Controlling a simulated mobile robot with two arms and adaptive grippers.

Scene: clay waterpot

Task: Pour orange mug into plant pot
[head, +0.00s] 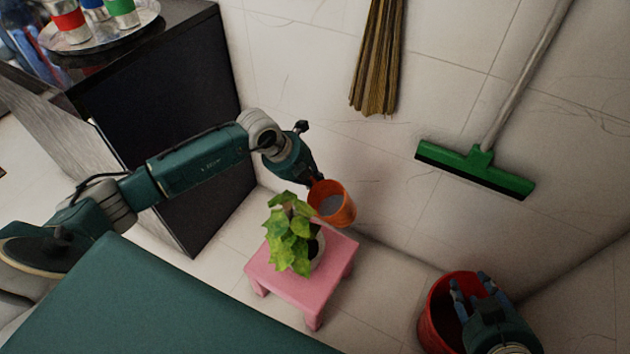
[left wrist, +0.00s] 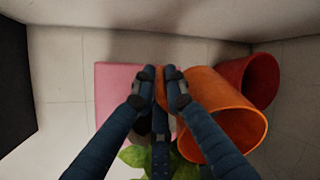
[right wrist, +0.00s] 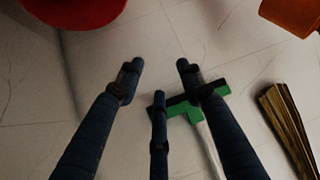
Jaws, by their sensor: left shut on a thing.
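The orange mug (head: 340,212) is held beside and above the plant, with its mouth and a greyish content showing in the head view. My left gripper (head: 316,181) is shut on the mug's near side, perhaps its handle; its fingers hide the grip. The mug fills the right of centre in the left wrist view (left wrist: 222,90).
A red bucket (head: 433,310) stands on the floor by my right gripper. A green squeegee (head: 475,166) and a broom (head: 378,70) are against the tiled wall. A dark cabinet (head: 165,110) at left carries a tray (head: 100,40) with cans.

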